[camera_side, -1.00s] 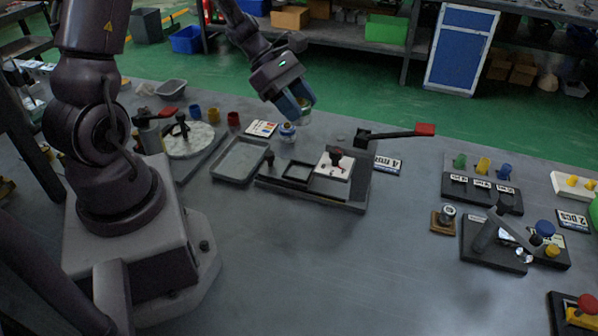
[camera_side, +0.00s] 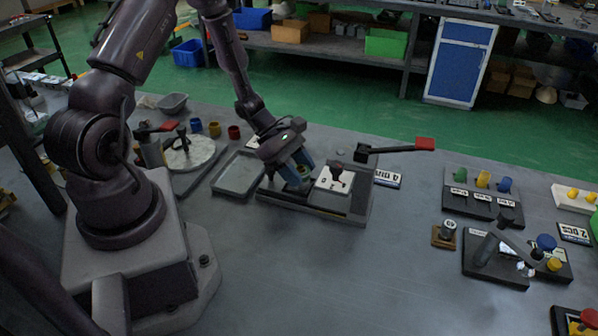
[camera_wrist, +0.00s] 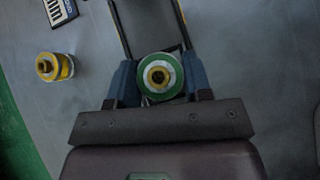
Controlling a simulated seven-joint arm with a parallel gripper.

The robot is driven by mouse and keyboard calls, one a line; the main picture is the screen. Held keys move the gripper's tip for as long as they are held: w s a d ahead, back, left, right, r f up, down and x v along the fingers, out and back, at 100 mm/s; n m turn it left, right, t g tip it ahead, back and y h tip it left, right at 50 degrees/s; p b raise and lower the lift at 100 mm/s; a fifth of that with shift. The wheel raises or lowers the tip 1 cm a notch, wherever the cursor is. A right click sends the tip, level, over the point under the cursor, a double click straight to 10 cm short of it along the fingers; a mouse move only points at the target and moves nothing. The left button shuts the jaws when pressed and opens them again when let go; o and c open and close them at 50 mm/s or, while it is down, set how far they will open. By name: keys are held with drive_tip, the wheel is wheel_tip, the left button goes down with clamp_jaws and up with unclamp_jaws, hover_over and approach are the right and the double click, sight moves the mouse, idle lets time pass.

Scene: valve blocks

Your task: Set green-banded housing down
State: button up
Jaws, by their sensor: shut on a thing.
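The green-banded housing (camera_wrist: 160,76) shows in the wrist view as a round part with a green ring and a brass-coloured centre. My gripper (camera_wrist: 160,84) is shut on it, one blue finger on each side. In the side view my gripper (camera_side: 294,178) points down over the left part of the dark fixture (camera_side: 358,208), where its square recess lies. The fingers hide the recess and most of the housing there. I cannot tell whether the housing touches the fixture floor.
A grey tray (camera_side: 238,176) lies left of the fixture. A red-handled lever (camera_side: 400,147) sticks out behind it. The table in front is clear.

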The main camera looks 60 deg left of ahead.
drive_tip(key=shift+f, duration=0.3)
drive_tip(key=shift+f, duration=0.15)
drive_tip(key=o, duration=1.1)
